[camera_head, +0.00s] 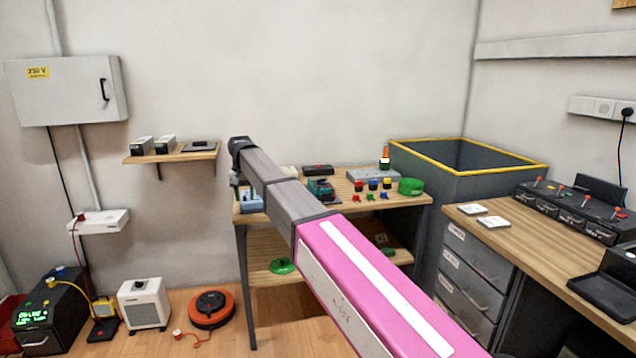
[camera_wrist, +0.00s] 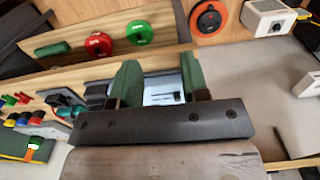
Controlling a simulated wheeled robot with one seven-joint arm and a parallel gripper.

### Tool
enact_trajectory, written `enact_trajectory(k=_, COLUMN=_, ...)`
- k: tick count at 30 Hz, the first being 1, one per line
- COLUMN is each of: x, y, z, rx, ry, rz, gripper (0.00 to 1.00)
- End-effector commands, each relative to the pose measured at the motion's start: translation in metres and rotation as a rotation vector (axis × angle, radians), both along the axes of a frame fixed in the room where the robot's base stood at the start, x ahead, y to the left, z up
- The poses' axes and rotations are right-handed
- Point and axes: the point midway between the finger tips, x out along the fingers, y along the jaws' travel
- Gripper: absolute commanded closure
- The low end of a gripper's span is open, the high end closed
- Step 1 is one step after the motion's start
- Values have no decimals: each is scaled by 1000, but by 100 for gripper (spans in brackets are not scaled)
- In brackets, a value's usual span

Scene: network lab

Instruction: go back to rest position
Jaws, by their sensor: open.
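My gripper (camera_wrist: 158,72) shows in the wrist view with its two green fingers apart and nothing between them that it touches. Beyond the fingers lies a pale, blue-edged device (camera_wrist: 163,90) on the workbench. In the head view my arm reaches from the lower right to the bench's left end. My gripper there is mostly hidden behind the arm's dark end joint. The blue device (camera_head: 249,201) shows just below that joint, on the wooden bench top (camera_head: 400,200).
A wall shelf (camera_head: 175,154) is left of the arm. An orange reel (camera_head: 211,308) lies on the floor.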

Motion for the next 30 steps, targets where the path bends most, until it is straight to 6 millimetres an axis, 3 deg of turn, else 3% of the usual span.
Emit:
enact_trajectory(k=8, x=-8, y=-70, z=-58, rx=-1, ry=2, rz=-29, gripper=58)
enact_trajectory(k=14, x=-30, y=-159, z=-125, rx=-2, ry=3, rz=-67, gripper=58)
enact_trajectory(k=20, x=-73, y=-260, z=-197, rx=-1, ry=2, rz=-113, gripper=58)
enact_trajectory(k=24, x=-116, y=-326, z=-241, rx=-2, ry=1, rz=-144, gripper=58)
enact_trajectory(k=30, x=-184, y=-403, z=-287, rx=-2, ry=-1, rz=-187, gripper=58)
